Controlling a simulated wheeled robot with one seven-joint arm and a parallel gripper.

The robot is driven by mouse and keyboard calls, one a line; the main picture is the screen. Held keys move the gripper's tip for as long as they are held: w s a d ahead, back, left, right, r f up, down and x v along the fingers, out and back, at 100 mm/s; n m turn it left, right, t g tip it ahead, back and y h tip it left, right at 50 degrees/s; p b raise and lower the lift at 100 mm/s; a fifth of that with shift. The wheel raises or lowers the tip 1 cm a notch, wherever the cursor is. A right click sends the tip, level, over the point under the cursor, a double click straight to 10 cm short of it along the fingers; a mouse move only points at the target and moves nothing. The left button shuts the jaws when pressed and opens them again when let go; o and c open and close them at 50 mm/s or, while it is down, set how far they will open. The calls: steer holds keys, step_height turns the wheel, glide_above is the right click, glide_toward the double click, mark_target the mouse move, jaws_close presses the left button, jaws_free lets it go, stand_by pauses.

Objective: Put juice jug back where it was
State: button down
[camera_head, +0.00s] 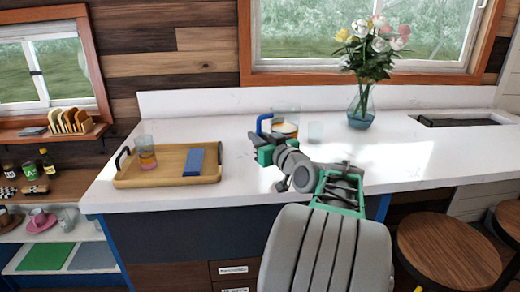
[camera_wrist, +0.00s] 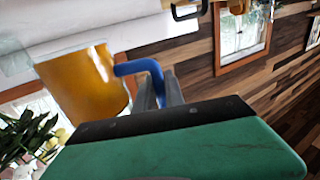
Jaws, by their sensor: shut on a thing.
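The juice jug (camera_head: 287,124) is clear, with orange juice and a blue handle. In the head view it is at the middle of the white counter, partly hidden behind my arm. It looks upright; I cannot tell whether its base touches the counter. My gripper (camera_head: 262,142) is at its left side, shut on the blue handle. In the wrist view the jug (camera_wrist: 85,85) is at the left, and its handle (camera_wrist: 145,68) runs between my gripper's fingers (camera_wrist: 170,92).
A wooden tray (camera_head: 140,181) on the left holds a glass of drink (camera_head: 146,153) and a blue block-like item (camera_head: 194,161). Counter between tray and jug is clear.

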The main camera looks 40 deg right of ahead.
steer(key=shift+w+d+f, duration=0.3)
steer(key=shift+d+f, duration=0.05)
steer(key=shift+f, duration=0.65)
steer(key=shift+w+d+f, duration=0.3)
steer(key=shift+d+f, duration=0.05)
steer(key=shift+f, duration=0.6)
steer(key=shift+w+d+f, duration=0.3)
steer(key=shift+d+f, duration=0.05)
steer(key=shift+f, duration=0.65)
steer(key=shift+f, duration=0.2)
steer(key=c, duration=1.4)
jaws_free()
steer(key=shift+r, duration=0.15)
steer(key=s, duration=0.4)
steer(key=s+a+b, duration=0.1)
steer(key=s, duration=0.3)
steer(key=s+a+b, duration=0.1)
steer(key=s, duration=0.2)
steer(key=shift+s+a, duration=0.15)
steer(key=shift+s, duration=0.25)
